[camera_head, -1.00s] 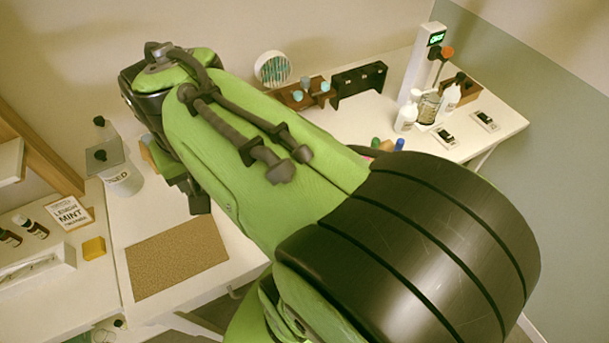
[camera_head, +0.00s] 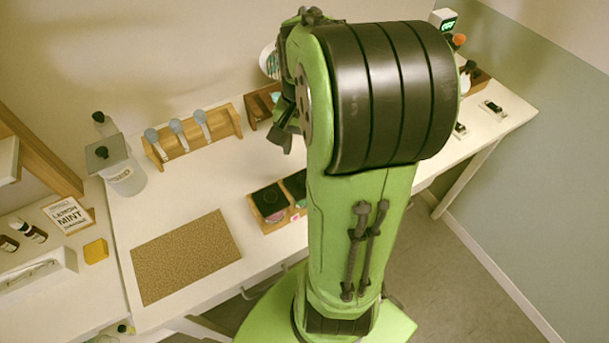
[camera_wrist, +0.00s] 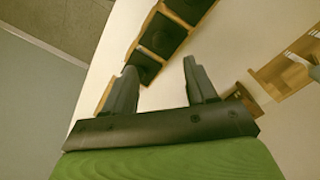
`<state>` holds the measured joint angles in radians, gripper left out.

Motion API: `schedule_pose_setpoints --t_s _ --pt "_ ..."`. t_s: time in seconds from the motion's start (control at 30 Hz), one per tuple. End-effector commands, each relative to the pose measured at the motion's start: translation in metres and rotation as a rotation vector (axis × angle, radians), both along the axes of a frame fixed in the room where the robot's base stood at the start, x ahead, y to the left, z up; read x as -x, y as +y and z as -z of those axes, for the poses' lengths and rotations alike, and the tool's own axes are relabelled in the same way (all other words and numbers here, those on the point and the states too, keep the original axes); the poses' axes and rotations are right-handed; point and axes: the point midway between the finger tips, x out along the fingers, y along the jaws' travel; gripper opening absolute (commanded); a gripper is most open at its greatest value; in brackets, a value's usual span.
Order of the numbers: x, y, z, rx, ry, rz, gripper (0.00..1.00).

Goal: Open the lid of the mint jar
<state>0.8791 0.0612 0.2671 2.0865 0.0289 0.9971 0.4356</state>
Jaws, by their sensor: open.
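I cannot tell which jar is the mint one.
A brown mat (camera_head: 185,255) lies on the table left of the holder. A card reading lemon mint (camera_head: 68,215), a yellow block (camera_head: 96,251) and a labelled container (camera_head: 125,180) are at left.

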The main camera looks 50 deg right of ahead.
Motion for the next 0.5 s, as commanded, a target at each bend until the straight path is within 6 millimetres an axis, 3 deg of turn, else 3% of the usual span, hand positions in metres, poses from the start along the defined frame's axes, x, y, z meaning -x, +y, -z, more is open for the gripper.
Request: schedule_pose_setpoints --t_s 0.03,0.3,0.5 --pt "0.001 0.000 0.017 -0.004 0.005 0.000 0.57" --pt "0.001 0.000 0.081 -0.003 0.004 0.000 0.57" --pt "0.000 0.000 0.103 0.000 0.000 -0.001 0.57"
